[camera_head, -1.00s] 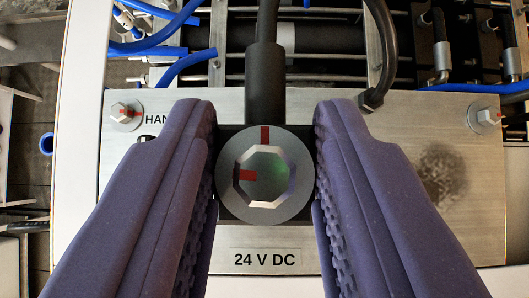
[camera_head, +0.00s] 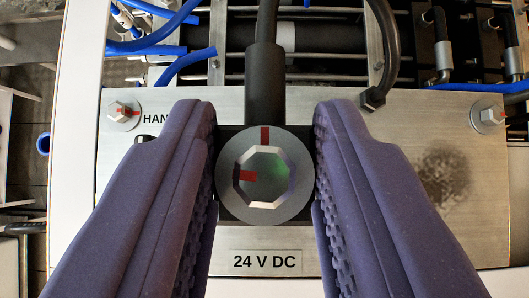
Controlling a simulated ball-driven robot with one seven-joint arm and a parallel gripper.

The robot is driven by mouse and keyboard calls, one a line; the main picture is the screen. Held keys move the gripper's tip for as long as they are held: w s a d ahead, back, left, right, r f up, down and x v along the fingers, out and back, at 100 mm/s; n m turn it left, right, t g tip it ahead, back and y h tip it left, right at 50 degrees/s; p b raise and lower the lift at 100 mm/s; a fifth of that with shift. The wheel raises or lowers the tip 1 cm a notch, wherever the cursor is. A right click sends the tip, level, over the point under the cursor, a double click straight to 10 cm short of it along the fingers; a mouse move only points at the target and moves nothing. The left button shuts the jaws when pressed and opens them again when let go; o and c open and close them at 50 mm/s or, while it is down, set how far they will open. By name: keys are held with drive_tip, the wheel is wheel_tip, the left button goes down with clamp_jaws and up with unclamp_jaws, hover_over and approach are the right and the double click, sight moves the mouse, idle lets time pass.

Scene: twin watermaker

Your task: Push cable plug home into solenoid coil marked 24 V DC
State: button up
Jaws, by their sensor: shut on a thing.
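My gripper (camera_head: 265,135) has its two purple ridged fingers shut on the left and right sides of the black cable plug (camera_head: 228,207). The plug has a round grey washer and a bright octagonal screw head on top, with red marks on both. Its black cable (camera_head: 265,85) leaves toward the top of the picture. The label 24 V DC (camera_head: 264,262) is on the metal plate just below the plug. The solenoid coil under the plug is hidden, so I cannot tell how deep the plug sits.
The metal plate (camera_head: 460,240) carries a bolt at left (camera_head: 124,112) and one at right (camera_head: 487,115), plus a dark stain at right. Blue hoses (camera_head: 185,68) and a black hose with a fitting (camera_head: 373,98) lie close above. A lettered label is partly hidden by the left finger.

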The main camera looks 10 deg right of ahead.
drive_tip(key=shift+f+b, duration=0.8)
drive_tip(key=shift+f, duration=0.2)
drive_tip(key=o, duration=1)
drive_tip(key=shift+c, duration=0.2)
drive_tip(key=b+v, duration=0.2)
drive_tip(key=v, duration=0.5)
drive_tip(key=shift+s+r, duration=0.2)
drive_tip(key=shift+r, duration=0.1)
drive_tip(key=shift+a, duration=0.1)
drive_tip(key=shift+b, duration=0.3)
